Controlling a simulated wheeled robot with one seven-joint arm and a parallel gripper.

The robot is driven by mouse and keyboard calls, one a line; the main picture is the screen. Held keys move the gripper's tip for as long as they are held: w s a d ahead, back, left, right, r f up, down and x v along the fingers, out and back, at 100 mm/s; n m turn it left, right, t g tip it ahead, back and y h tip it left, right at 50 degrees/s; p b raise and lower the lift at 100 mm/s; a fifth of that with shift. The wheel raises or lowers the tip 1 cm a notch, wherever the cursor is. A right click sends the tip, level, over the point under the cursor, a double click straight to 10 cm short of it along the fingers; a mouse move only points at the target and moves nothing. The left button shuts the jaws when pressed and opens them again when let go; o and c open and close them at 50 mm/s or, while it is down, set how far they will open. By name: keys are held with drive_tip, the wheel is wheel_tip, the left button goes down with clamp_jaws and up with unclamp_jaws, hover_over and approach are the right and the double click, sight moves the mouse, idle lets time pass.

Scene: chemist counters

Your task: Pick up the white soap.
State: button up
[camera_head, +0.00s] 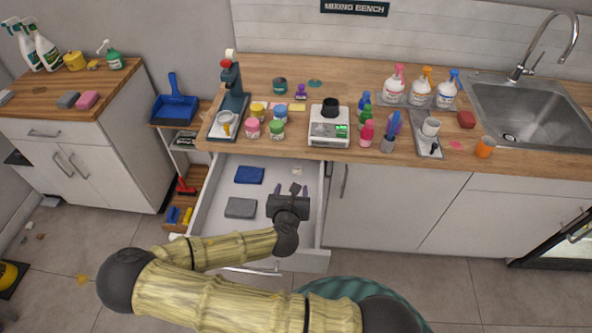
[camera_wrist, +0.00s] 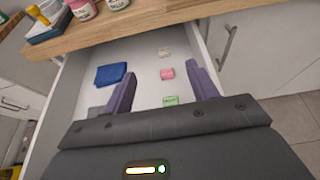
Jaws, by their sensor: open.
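A small whitish block, which looks like the white soap (camera_head: 297,170), lies near the back of the open white drawer (camera_head: 213,196). It also shows in the wrist view (camera_wrist: 163,51), beyond a pink block (camera_wrist: 167,73) and a green block (camera_wrist: 171,100) in a rough row. My gripper (camera_head: 294,189) is open and empty, over the right part of the drawer. In the wrist view its purple fingers (camera_wrist: 161,74) stand apart, with the white block farther off between and past their tips. In the head view my gripper hides the pink and green blocks.
A blue cloth (camera_head: 250,175) and a grey cloth (camera_head: 240,208) lie at the drawer's left. The wooden counter edge (camera_wrist: 105,41) overhangs the drawer's back. The drawer's right wall (camera_head: 322,200) is close to my gripper. Jars and a scale (camera_head: 329,131) stand on the counter above.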

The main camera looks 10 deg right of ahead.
drive_tip(key=f+b, duration=0.3)
drive_tip(key=f, duration=0.1)
drive_tip(key=f+b, duration=0.2)
drive_tip(key=shift+w+d+f+b, duration=0.1)
drive_tip(key=shift+w+d+b, duration=0.1)
drive_tip(key=shift+d+b, duration=0.1)
drive_tip(key=shift+w, duration=0.3)
drive_tip(key=p, duration=0.1)
approach(297, 172)
drive_tip(key=x, duration=0.3)
drive_tip(key=shift+s+d, duration=0.1)
drive_tip(key=shift+d, duration=0.2)
drive_tip(key=shift+s, duration=0.1)
drive_tip(key=shift+a, duration=0.1)
drive_tip(key=shift+a+p+x, duration=0.15)
drive_tip(key=shift+p+x, duration=0.2)
drive_tip(key=shift+x, duration=0.95)
drive_tip(key=shift+a+p+x, duration=0.1)
drive_tip(key=shift+p+x, duration=0.25)
drive_tip(key=shift+x, duration=1)
